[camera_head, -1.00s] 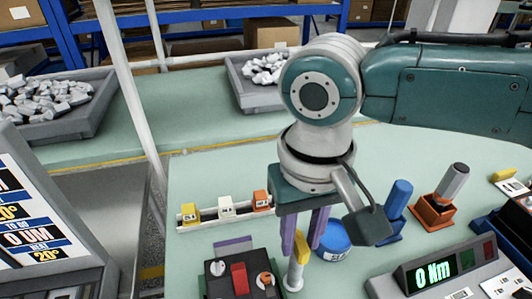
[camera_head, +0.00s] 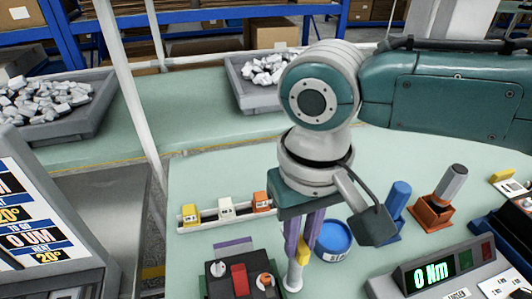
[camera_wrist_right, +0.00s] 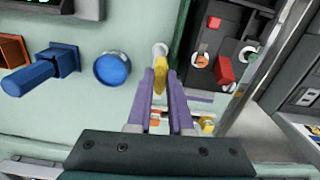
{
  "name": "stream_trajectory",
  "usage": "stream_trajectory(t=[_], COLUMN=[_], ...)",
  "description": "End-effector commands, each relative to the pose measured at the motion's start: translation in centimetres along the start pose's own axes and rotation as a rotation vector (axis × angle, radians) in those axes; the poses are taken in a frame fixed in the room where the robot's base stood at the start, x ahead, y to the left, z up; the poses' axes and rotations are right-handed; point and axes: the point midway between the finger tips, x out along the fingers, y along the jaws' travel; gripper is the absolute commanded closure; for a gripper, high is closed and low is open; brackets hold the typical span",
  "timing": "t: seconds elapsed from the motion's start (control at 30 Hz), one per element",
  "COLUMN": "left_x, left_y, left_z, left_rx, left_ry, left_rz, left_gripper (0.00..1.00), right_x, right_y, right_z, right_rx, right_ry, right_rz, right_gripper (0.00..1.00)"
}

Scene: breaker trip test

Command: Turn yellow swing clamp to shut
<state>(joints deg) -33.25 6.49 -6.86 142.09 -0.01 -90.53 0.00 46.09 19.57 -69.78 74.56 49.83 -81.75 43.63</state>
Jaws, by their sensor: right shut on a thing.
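The yellow swing clamp (camera_head: 303,251) sits on a white post (camera_head: 293,276) beside the black breaker box (camera_head: 240,278). My right gripper (camera_head: 306,246), with purple fingers, points down at the clamp and is shut on its yellow arm. In the right wrist view the yellow clamp (camera_wrist_right: 158,76) lies between the two fingertips (camera_wrist_right: 160,84), with the round white post end just beyond it. The fingers hide part of the clamp. My left gripper is not in view.
A blue round tub (camera_head: 334,240) stands just right of the gripper. A rail with yellow, white and orange blocks (camera_head: 227,208) lies behind the box. Blue and orange holders (camera_head: 433,213) and a display reading 0 Nm (camera_head: 434,276) are at the right.

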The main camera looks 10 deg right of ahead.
Motion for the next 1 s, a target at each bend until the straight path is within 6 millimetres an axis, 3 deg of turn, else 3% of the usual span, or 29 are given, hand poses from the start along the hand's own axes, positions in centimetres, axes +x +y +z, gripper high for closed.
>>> stream_trajectory(t=[0.43,1.0], left_x=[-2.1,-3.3], left_y=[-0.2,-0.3], left_z=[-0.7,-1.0], left_rx=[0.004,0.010], left_ry=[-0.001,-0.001], left_rz=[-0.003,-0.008], left_gripper=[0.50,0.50], right_x=[-0.2,-0.1], right_y=[-0.1,-0.1], right_z=[0.1,0.0], right_rx=[-0.373,-0.914], right_ry=[-0.003,0.000], right_rz=[-0.002,-0.002], right_gripper=[1.00,1.00])
